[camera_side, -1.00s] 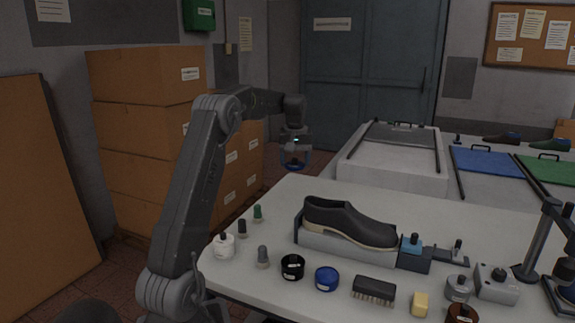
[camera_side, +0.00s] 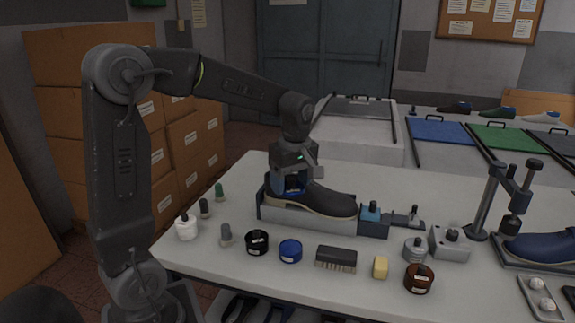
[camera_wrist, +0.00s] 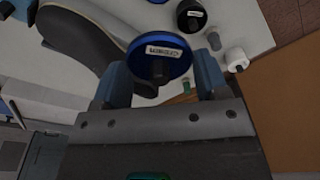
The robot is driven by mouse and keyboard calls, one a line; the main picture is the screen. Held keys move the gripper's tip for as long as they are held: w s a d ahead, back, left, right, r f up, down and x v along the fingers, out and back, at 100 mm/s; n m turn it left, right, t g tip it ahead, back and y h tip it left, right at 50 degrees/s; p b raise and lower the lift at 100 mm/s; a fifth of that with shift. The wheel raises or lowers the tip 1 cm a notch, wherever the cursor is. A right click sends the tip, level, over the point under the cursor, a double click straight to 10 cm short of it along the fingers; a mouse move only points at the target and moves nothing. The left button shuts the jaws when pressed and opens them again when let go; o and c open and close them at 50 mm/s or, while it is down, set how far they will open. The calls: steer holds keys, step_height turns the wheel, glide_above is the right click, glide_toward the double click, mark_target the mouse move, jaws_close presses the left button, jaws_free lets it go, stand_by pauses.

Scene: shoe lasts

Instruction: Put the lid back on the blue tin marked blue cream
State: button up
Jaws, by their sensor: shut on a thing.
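My gripper (camera_side: 290,186) is shut on the blue lid. In the wrist view, the round blue lid (camera_wrist: 146,42), with a pale label and a dark knob, sits at my gripper's fingers (camera_wrist: 160,78). In the side view the lid is mostly hidden, and my gripper is in front of the shoe's heel end or above it; I cannot tell which. The blue tin (camera_side: 290,251) stands on the table, nearer the camera and lower than my gripper. Its label is too small to read in the side view.
A black shoe (camera_side: 325,200) sits on a grey holder beside my gripper. A black tin (camera_side: 257,242) stands left of the blue tin, a brush (camera_side: 336,258) to its right. Small bottles (camera_side: 226,235) stand further left. The table's front edge is close by.

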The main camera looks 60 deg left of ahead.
mark_target(290, 246)
step_height(290, 246, down, 16)
steer(key=shift+a+f, duration=0.1)
steer(key=shift+f, duration=0.15)
stand_by(0.6)
steer(key=shift+f, duration=0.15)
stand_by(1.9)
steer(key=o, duration=1)
steer(key=shift+o, duration=0.2)
step_height(290, 246, up, 7)
stand_by(0.9)
jaws_close()
stand_by(0.9)
